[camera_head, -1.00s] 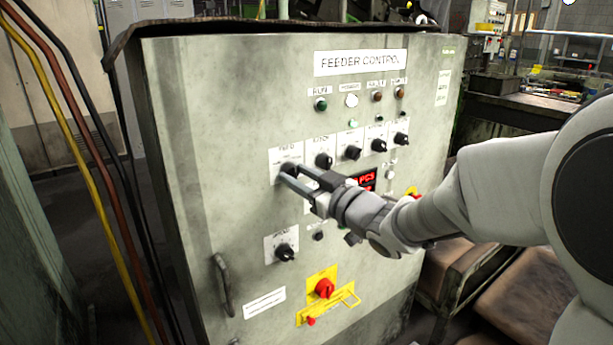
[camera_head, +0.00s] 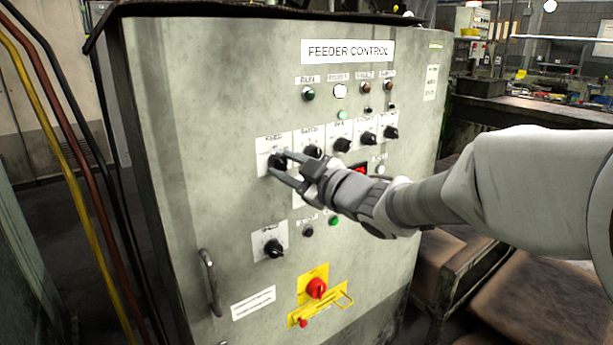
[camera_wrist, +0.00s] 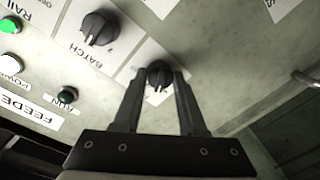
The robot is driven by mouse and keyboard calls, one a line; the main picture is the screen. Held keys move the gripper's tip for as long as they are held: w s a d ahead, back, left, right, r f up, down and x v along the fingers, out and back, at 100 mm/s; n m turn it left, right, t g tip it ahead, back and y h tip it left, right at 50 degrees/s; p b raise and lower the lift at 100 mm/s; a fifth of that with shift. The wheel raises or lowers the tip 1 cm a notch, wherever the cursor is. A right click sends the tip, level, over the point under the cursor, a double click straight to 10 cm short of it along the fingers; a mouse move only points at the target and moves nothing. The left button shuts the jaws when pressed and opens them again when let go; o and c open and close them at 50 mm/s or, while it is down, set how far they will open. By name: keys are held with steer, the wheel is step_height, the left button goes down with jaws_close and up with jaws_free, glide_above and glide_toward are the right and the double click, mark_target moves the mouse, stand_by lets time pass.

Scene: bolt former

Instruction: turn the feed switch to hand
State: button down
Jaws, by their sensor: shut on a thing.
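The feed switch (camera_head: 278,161) is a black knob on a white plate, leftmost in the upper row of knobs on the grey feeder control cabinet (camera_head: 215,110). My gripper (camera_head: 279,164) reaches it from the right, with one finger on each side of the knob. In the wrist view the feed switch (camera_wrist: 159,74) sits between the tips of my gripper (camera_wrist: 158,80), which is shut on it. The plate's position marks are too small or covered to read.
The batch knob (camera_wrist: 98,29) is close beside my fingers. A lower knob (camera_head: 273,248), a red switch on a yellow plate (camera_head: 316,288) and a door handle (camera_head: 209,283) are below. Coloured hoses (camera_head: 70,170) hang at the left.

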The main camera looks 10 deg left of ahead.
steer(key=shift+n+b, duration=0.95)
steer(key=shift+n, duration=0.55)
steer(key=shift+c, duration=2.3)
jaws_free()
steer(key=shift+s+d, duration=0.1)
steer(key=p+v, duration=0.3)
steer(key=v, duration=1.4)
steer(key=shift+s+p, duration=0.15)
steer(key=shift+p, duration=0.15)
